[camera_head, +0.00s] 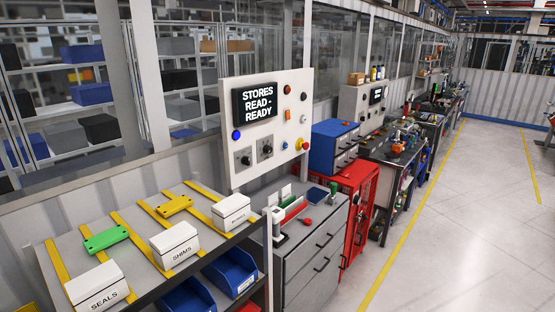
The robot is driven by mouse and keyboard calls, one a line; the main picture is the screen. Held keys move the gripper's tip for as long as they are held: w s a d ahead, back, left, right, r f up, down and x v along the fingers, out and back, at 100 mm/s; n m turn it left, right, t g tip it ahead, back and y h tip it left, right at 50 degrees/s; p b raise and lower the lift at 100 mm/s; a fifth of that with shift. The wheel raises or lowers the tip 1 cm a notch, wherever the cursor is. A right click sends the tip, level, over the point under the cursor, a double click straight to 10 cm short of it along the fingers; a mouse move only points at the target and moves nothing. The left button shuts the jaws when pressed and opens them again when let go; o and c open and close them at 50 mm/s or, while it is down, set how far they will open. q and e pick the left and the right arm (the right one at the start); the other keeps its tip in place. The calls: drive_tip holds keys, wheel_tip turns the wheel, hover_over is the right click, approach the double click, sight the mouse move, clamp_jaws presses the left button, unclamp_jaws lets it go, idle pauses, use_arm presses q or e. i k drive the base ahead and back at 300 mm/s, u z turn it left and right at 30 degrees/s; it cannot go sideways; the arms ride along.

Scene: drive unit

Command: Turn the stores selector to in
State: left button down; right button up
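A pale control panel (268,134) stands upright in the middle of the view, with a black display (255,103) reading "STORES READ - READY". Below the display are two dark rotary selectors on grey plates, a left one (243,158) and a right one (265,149). Their labels and pointer positions are too small to read, so I cannot tell which is the stores selector or where it points. Neither of my grippers is in view.
A blue button (236,135) and a yellow-and-red stop button (302,144) share the panel. A grey drawer bench (318,245) stands below it. A sloped rack with white boxes (175,246) is at the front left. Clear floor (450,230) lies to the right.

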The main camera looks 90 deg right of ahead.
sight(245, 161)
drive_tip(key=z, duration=2.55)
drive_tip(key=k, duration=0.4)
drive_tip(key=z, duration=0.6)
drive_tip(key=i, duration=0.8)
drive_tip(key=u, duration=0.55)
drive_tip(key=i, duration=0.7)
drive_tip(key=u, duration=0.65)
